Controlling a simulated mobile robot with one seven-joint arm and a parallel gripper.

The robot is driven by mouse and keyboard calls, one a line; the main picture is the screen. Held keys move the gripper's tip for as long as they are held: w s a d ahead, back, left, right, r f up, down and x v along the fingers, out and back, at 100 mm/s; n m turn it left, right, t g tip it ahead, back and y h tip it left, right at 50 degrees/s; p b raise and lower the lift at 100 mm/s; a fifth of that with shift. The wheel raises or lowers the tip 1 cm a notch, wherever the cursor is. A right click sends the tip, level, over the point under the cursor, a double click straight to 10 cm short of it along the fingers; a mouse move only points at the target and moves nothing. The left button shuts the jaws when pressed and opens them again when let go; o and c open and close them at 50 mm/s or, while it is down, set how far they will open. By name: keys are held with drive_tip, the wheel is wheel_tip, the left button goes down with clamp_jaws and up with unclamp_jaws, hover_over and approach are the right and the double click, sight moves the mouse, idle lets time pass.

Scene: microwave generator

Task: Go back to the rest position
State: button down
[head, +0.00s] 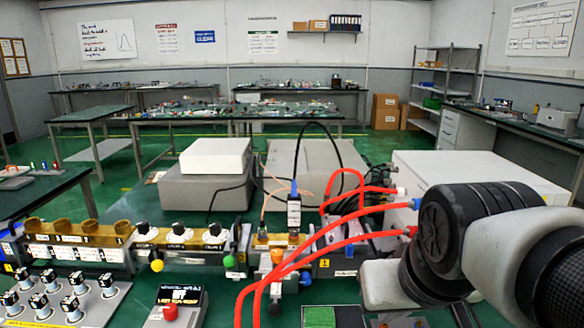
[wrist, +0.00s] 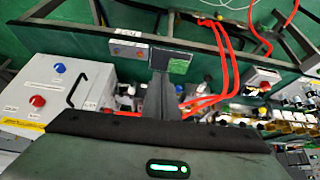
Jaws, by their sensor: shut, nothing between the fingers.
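My gripper (wrist: 163,80) shows in the wrist view as narrow grey fingers close together, with nothing visible between them. My arm reaches in from the right in the head view, and the fingers cannot be made out there. The microwave bench line, with its gold waveguide parts (head: 80,232), runs across the bench. Red hoses (head: 330,246) loop from it beside my arm; they also show in the wrist view (wrist: 225,62).
In the head view, a control box with a red knob (head: 176,306) and a panel of switches (head: 68,302) stand front left. White-topped boxes (head: 215,157) stand behind the line. A white cabinet (wrist: 58,88) with a black handle shows in the wrist view. Green floor is open beyond.

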wheel_tip(320, 180, up, 21)
drive_tip(key=s+p, duration=0.3)
drive_tip(key=p, duration=1.9)
drive_tip(key=shift+a, duration=0.15)
